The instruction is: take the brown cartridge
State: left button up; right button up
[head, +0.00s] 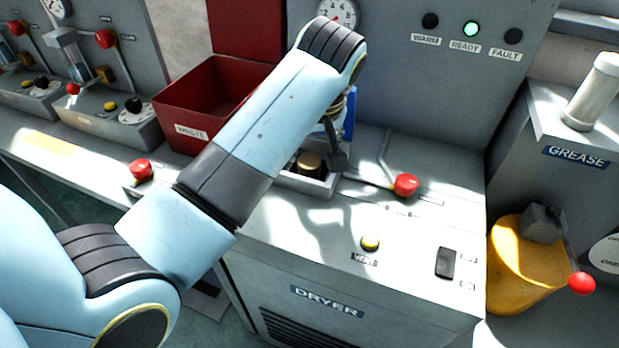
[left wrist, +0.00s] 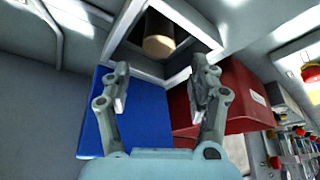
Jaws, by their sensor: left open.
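The brown cartridge (head: 309,162) sits in a recessed square bay on top of the dryer in the head view, partly hidden by my left arm. In the left wrist view the brown cartridge (left wrist: 159,46) shows as a short cylinder inside the dark bay, beyond the fingertips. My left gripper (left wrist: 157,88) is open and empty, with its two fingers apart and the cartridge between and ahead of them. In the head view my left gripper (head: 336,140) is mostly hidden behind its arm, beside the bay. My right gripper is in neither view.
A red waste bin (head: 178,108) stands left of the bay. A blue panel (left wrist: 135,112) is close to my left gripper. The dryer top (head: 310,225) carries a red-knobbed lever (head: 405,185) and a yellow button (head: 370,243). A green READY lamp (head: 471,29) is lit.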

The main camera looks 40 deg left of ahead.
aim_at(309, 161)
pick_arm(q)
jog(key=x, duration=0.9)
jog(key=shift+w+a, duration=0.1)
jog(key=shift+w, duration=0.1)
jog(key=shift+r, duration=0.1)
grip_shut()
